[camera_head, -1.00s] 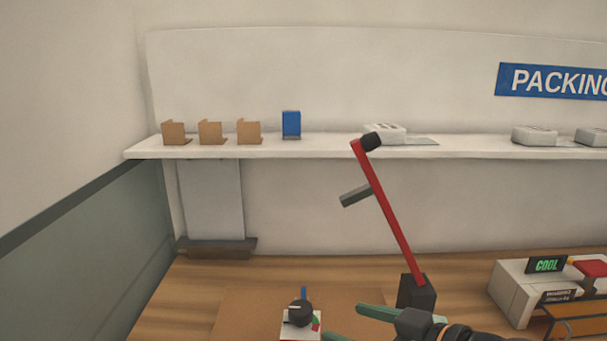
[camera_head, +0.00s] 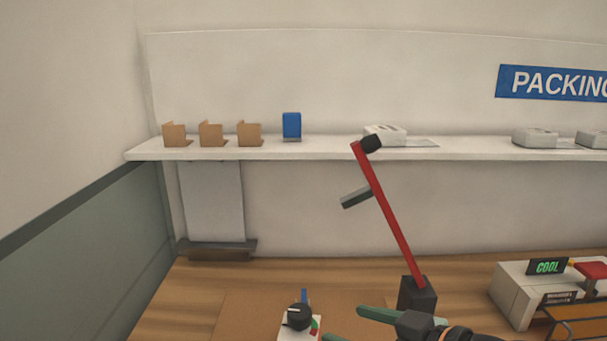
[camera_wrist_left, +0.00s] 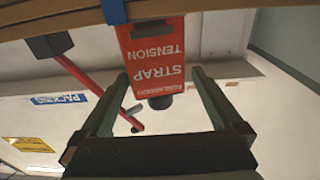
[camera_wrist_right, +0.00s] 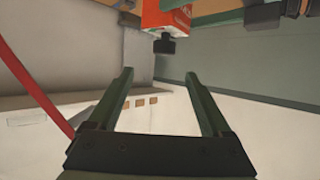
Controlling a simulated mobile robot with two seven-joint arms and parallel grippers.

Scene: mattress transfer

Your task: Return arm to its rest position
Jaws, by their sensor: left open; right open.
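A red arm (camera_head: 387,213) leans up to the left from a black base (camera_head: 417,296) on the wooden table, with a grey-green bar on its side. It also shows in the left wrist view (camera_wrist_left: 88,80) and at the left of the right wrist view (camera_wrist_right: 35,90). My right gripper (camera_head: 342,322) is open and empty, low in the head view, in front of the black base; it also shows in its wrist view (camera_wrist_right: 158,75). My left gripper (camera_wrist_left: 158,80) is open in its wrist view, its fingers on either side of the pictured red strap tension box (camera_wrist_left: 156,48); contact cannot be told.
The strap tension box's black knob (camera_head: 299,317) stands left of my right gripper. A white shelf (camera_head: 330,150) carries cardboard pieces (camera_head: 211,134), a blue box (camera_head: 291,126) and white packs. A white device (camera_head: 520,290) with a "COOL" display stands at right.

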